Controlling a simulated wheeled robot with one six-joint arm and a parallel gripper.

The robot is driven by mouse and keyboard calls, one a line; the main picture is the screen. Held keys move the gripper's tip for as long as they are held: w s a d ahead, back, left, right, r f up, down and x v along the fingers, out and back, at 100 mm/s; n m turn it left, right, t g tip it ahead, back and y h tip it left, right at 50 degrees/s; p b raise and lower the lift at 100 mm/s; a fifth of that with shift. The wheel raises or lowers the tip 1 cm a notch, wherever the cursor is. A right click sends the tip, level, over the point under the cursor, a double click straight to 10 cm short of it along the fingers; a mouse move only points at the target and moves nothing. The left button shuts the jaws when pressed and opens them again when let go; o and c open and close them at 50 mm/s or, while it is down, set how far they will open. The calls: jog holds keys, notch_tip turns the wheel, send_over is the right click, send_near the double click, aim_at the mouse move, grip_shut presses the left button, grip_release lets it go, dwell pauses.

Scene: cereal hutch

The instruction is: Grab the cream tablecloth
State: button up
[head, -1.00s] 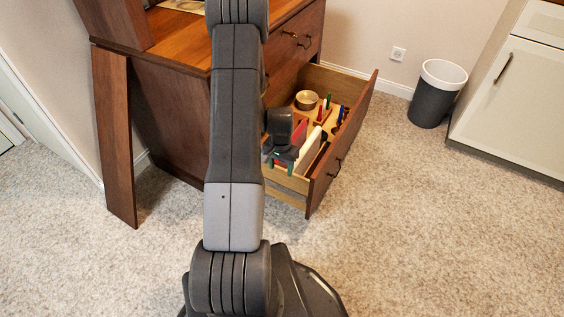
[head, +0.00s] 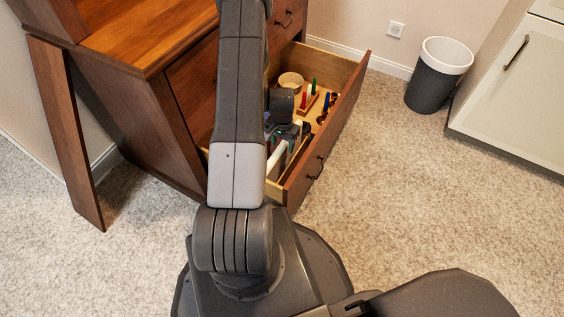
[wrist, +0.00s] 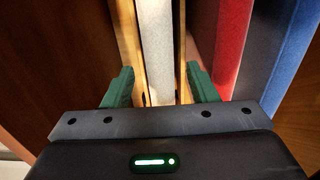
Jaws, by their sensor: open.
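The cream tablecloth (wrist: 157,50) stands on edge in a narrow slot between thin wooden dividers, seen in the wrist view. A pale upright strip in the open drawer in the head view (head: 278,157) looks like the same cloth, partly hidden by my arm. My gripper (wrist: 158,80) is open, with one green finger on each side of the cream cloth's slot. I cannot tell whether the fingers touch the dividers. In the head view my gripper (head: 284,138) is down inside the drawer, its fingers mostly hidden.
A red cloth (wrist: 231,45) and a blue cloth (wrist: 293,75) stand to the right. The drawer (head: 335,125) also holds a round bowl (head: 291,80) and a rack of coloured items (head: 310,97). A loose board (head: 65,135) leans on the hutch. A bin (head: 438,75) stands right.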

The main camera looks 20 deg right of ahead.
aim_at(282, 161)
notch_tip(282, 161, down, 5)
jog(key=shift+f+b, duration=0.2)
jog(key=shift+b, duration=0.9)
jog(key=shift+r, duration=0.1)
grip_shut()
